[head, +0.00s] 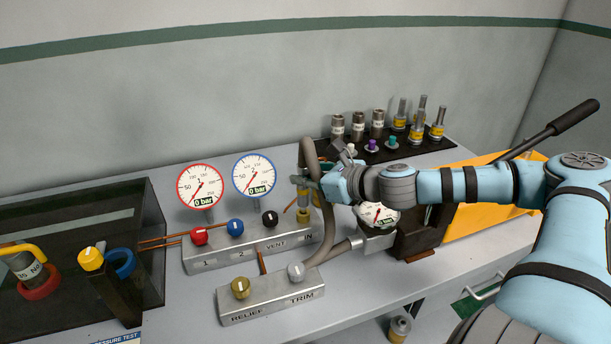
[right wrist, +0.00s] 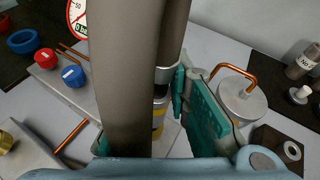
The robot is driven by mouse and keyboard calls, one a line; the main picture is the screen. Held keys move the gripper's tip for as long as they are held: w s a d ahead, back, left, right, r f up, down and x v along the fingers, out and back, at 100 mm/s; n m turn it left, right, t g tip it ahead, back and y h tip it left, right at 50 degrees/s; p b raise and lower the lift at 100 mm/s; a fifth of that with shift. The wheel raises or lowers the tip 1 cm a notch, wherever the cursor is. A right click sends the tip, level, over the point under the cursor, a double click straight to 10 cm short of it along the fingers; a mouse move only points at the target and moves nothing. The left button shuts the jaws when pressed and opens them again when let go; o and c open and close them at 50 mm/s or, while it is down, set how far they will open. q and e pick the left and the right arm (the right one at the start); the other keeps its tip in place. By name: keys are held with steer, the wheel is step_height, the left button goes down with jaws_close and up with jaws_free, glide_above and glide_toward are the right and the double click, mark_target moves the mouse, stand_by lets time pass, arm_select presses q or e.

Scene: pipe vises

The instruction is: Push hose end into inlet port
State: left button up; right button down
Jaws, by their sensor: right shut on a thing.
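The grey hose (head: 325,225) rises from the pump's outlet and arches over to the IN end of the valve block (head: 245,252). Its metal hose end (head: 303,197), with a yellow band, points down just above the IN label. My right gripper (head: 312,184) is shut on the hose end, coming from the right. In the right wrist view, the hose (right wrist: 135,80) hides much of the teal fingers, and the hose end (right wrist: 159,102) shows beside the right finger. The inlet port is hidden, so I cannot tell whether the end is seated. My left gripper is not in view.
Two gauges (head: 200,187) (head: 254,176) stand behind the block, with red, blue and black knobs. A lower block (head: 270,298) is in front. The pump (head: 378,240) with its gauge stands right of the hose. Several fittings stand on a black mat (head: 440,149) behind my arm.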

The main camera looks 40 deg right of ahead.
steer(key=shift+f+b, duration=1.15)
steer(key=shift+f, duration=0.05)
steer(key=c, duration=1.4)
jaws_free()
steer(key=shift+c, duration=0.2)
steer(key=shift+r, duration=0.1)
